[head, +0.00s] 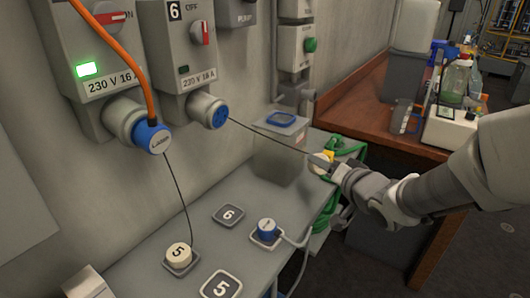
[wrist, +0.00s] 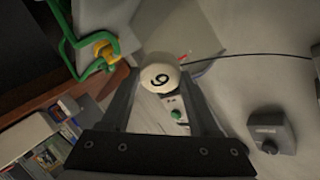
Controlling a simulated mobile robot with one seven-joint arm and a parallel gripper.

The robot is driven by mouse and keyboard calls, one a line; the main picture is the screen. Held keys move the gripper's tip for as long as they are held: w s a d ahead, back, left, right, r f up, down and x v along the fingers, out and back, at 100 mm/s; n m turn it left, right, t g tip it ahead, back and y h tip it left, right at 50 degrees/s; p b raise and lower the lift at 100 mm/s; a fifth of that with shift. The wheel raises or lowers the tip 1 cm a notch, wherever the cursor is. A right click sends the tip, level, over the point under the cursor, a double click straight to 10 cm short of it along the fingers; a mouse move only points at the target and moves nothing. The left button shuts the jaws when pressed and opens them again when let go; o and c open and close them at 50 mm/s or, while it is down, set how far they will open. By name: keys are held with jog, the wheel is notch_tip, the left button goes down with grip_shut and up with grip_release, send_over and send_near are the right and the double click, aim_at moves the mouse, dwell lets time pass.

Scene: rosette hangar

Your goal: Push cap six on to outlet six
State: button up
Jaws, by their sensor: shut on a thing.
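My gripper (head: 323,163) is shut on cap six (wrist: 159,79), a round off-white cap marked 6, which sits between the fingertips in the wrist view. In the head view my gripper is in mid-air over the grey bench's far right end, and the cap is too small to make out clearly. Outlet six (head: 208,111), a pale round socket with a blue face, is on the wall box marked 6, well left of my gripper. A thin dark cord (head: 262,135) runs from the outlet to my gripper. The outlet's face is uncovered.
A blue plug with an orange cable (head: 152,137) fills the neighbouring outlet. Cap five (head: 179,251) sits on a bench pad. A blue plug (head: 267,229) stands on another pad. A translucent bin (head: 283,150) and a green hose (head: 345,145) with a yellow fitting are near my gripper.

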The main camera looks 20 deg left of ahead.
jog(key=s+a+r+n+g+y+b, duration=0.1)
jog(key=s+a+r+n+y+b, duration=0.2)
jog(key=s+a+r+y+b, duration=0.3)
jog(key=s+a+r+y, duration=0.4)
jog(key=s+r+y, duration=0.1)
jog(key=s, duration=0.1)
jog(key=shift+s+a+r+n, duration=0.2)
jog(key=shift+s+r+n, duration=0.15)
jog(key=shift+n, duration=0.05)
jog(key=shift+w+a+r, duration=0.15)
jog(key=shift+w+a, duration=0.1)
jog(key=shift+a, duration=0.65)
jog(key=shift+w+a+r, duration=0.15)
jog(key=shift+w+a, duration=0.15)
jog(key=shift+a, duration=0.65)
jog(key=shift+w+a+r, duration=0.15)
jog(key=shift+w+a, duration=0.1)
jog(key=shift+a, duration=0.65)
jog(key=shift+w+a+r, duration=0.1)
jog(key=shift+w+a, duration=0.05)
jog(key=shift+a, duration=0.35)
